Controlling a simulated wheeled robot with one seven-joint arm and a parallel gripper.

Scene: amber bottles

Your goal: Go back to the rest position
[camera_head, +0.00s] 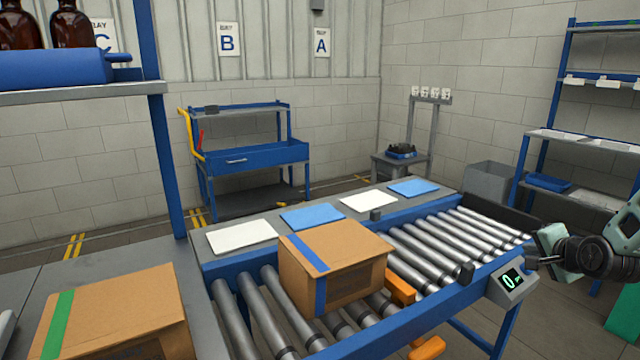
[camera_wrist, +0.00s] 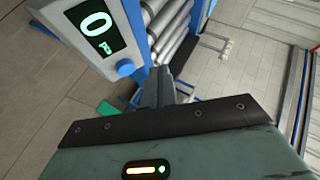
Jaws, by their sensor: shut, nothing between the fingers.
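My gripper (camera_head: 540,262) is at the right edge of the head view, beside the right end of the roller conveyor and close to its small display box (camera_head: 510,282). In the wrist view my gripper's fingers (camera_wrist: 160,75) are together with nothing between them. The display box (camera_wrist: 95,30) shows at the upper left there, with a green zero. A cardboard box with a blue stripe (camera_head: 345,255) sits on the conveyor rollers (camera_head: 455,245), clear of my gripper. Another cardboard box with a green stripe (camera_head: 125,310) stands at the lower left.
Amber bottles (camera_head: 72,25) stand on a shelf (camera_head: 90,92) at the upper left. White and blue mats (camera_head: 312,216) lie along the conveyor's far side. A blue cart (camera_head: 250,155) stands behind, and a blue rack (camera_head: 560,135) stands at the right. Orange pieces (camera_head: 400,287) sit at the conveyor's near edge.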

